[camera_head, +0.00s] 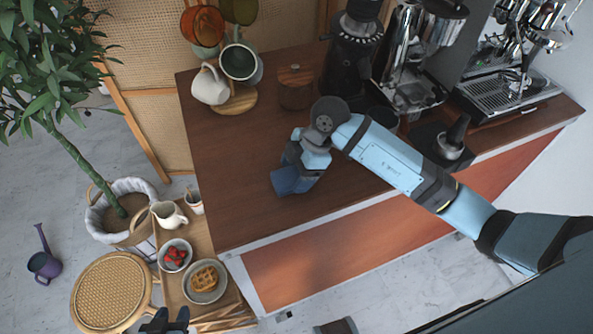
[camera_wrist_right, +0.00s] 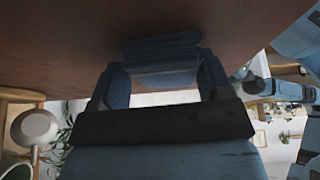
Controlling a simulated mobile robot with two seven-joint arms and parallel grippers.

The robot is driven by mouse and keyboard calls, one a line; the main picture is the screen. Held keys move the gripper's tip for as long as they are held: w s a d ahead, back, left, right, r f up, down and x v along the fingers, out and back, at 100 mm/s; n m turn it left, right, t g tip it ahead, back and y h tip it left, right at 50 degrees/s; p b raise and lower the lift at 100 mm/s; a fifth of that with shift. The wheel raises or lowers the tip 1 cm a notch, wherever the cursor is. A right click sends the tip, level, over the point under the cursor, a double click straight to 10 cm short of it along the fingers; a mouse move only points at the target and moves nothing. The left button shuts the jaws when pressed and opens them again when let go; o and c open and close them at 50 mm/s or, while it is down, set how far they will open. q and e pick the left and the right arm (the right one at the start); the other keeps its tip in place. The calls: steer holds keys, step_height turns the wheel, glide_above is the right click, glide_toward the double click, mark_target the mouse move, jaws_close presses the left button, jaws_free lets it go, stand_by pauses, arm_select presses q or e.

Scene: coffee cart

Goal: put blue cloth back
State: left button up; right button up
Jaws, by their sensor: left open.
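The blue cloth (camera_head: 287,181) is a small folded bundle at the wooden counter, left of the middle in the head view. It also shows in the right wrist view (camera_wrist_right: 162,52), between the fingertips. My right gripper (camera_head: 303,160) reaches in from the right and is at the cloth, with its fingers apart on either side of it. I cannot tell whether they grip it or only surround it. My left gripper (camera_head: 166,322) is at the bottom edge of the head view, open and empty, far from the cloth.
On the counter (camera_head: 228,205) stand a mug tree with a white mug (camera_head: 209,86), a wooden-lidded jar (camera_head: 296,88), a black grinder (camera_head: 352,50) and an espresso machine (camera_head: 510,75). A low side table holds a waffle plate (camera_head: 204,292) and a strawberry bowl (camera_head: 175,267). The counter's front left is clear.

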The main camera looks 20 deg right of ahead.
steer(key=shift+s+f, duration=0.45)
steer(key=shift+f, duration=0.3)
steer(key=shift+r, duration=0.25)
steer(key=v, duration=1.3)
steer(key=shift+w+a+r, duration=0.25)
